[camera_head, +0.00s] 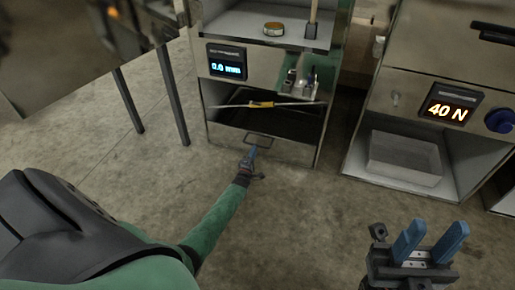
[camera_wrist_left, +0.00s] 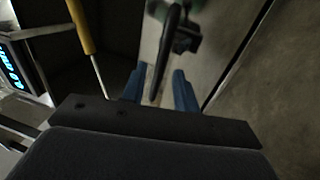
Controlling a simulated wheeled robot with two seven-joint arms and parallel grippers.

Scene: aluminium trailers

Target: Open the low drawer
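The low drawer (camera_head: 290,153) is the metal front at the bottom of the left-hand cabinet, with a dark space above it. It looks flush with the cabinet. Its dark bar handle (camera_head: 258,137) is near the top middle of the front. My left gripper (camera_head: 252,153) is right at the handle, pointing at the drawer front. In the left wrist view, the handle (camera_wrist_left: 168,50) runs between the two blue fingers (camera_wrist_left: 159,88), which stand apart with room beside the bar. My right gripper (camera_head: 430,236) is open and empty over the floor at lower right.
A yellow-handled screwdriver (camera_head: 260,104) lies across the opening above the drawer. The cabinet has a blue-lit display (camera_head: 227,67) and a shelf with a small round tin (camera_head: 274,28). The floor before the drawer is free.

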